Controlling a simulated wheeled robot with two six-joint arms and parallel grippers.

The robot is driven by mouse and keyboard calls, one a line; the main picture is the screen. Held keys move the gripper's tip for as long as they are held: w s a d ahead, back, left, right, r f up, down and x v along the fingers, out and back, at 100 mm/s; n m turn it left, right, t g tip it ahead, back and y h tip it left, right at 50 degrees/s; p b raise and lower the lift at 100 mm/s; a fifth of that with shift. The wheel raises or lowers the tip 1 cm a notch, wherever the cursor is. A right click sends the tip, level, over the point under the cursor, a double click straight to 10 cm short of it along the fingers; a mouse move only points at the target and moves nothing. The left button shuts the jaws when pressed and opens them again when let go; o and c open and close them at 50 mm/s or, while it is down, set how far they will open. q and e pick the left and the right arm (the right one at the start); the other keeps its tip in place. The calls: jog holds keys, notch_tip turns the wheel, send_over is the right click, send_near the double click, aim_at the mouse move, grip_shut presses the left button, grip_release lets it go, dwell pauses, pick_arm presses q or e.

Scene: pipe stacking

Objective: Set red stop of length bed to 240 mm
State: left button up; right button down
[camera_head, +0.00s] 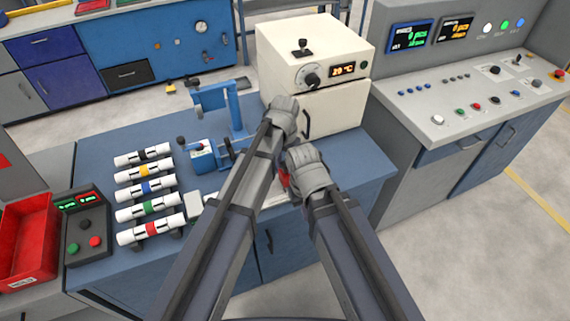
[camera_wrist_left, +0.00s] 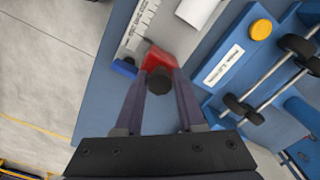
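The red stop (camera_wrist_left: 160,60) with its black knob (camera_wrist_left: 158,80) sits at one end of the white ruler scale of the length bed (camera_wrist_left: 139,28) in the left wrist view. My left gripper (camera_wrist_left: 161,75) has one finger on each side of it. I cannot tell whether the fingers press on it. A blue end block (camera_wrist_left: 124,67) lies just left of the stop. The scale numbers are too small to read. In the head view a small red patch (camera_head: 284,178) shows between my arms, and my arms hide most of the bed. My right gripper's fingers are hidden below its wrist.
Several white pipes with coloured bands (camera_head: 150,208) lie on a rack at left. A blue clamp device (camera_head: 205,155), a cream oven (camera_head: 312,70) and a red bin (camera_head: 28,240) stand nearby. A yellow button (camera_wrist_left: 261,29) and rollers (camera_wrist_left: 298,45) lie right of the bed.

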pick_arm(q)
grip_shut()
dwell(1.0)
